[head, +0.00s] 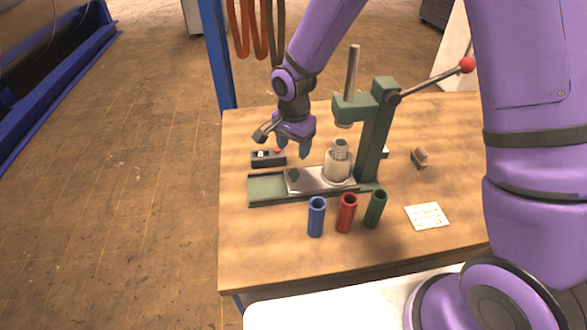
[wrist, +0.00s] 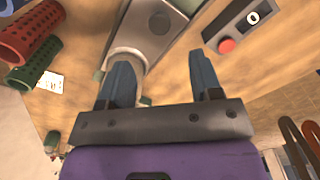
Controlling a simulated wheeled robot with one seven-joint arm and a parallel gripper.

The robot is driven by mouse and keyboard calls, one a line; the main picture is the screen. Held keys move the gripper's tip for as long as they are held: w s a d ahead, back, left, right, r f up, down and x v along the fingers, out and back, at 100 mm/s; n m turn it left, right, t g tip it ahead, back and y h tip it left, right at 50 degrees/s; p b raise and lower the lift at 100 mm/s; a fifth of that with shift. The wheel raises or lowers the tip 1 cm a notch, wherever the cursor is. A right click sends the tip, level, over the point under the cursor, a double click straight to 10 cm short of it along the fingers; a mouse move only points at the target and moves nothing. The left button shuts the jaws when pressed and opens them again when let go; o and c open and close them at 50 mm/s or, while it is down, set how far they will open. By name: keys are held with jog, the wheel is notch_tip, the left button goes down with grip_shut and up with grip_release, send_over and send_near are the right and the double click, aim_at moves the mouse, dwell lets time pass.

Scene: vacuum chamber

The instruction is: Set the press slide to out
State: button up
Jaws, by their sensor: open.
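The green press (head: 372,135) stands on the wooden table. Its metal slide plate (head: 305,181) lies on the green rail (head: 266,190), toward the right, leaving the rail's left end bare. A pale round holder with a perforated metal cylinder (head: 339,150) stands on the plate's right part, below the ram (head: 344,124). My gripper (head: 295,150) is open and empty, fingers down, above and behind the plate, left of the holder. In the wrist view, my gripper (wrist: 162,70) has its left finger overlapping the pale holder (wrist: 130,58); contact cannot be told. The plate (wrist: 150,25) shows beyond.
A dark control box (head: 268,160) with a red button lies behind the rail, close to my gripper. Blue (head: 316,218), red (head: 346,214) and green (head: 376,210) tubes stand in front. A paper note (head: 427,216) lies at right. The press lever (head: 435,80) reaches up right.

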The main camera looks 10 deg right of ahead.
aim_at(294, 172)
notch_tip(294, 172, down, 9)
jog(key=shift+f, duration=0.1)
dwell(0.3)
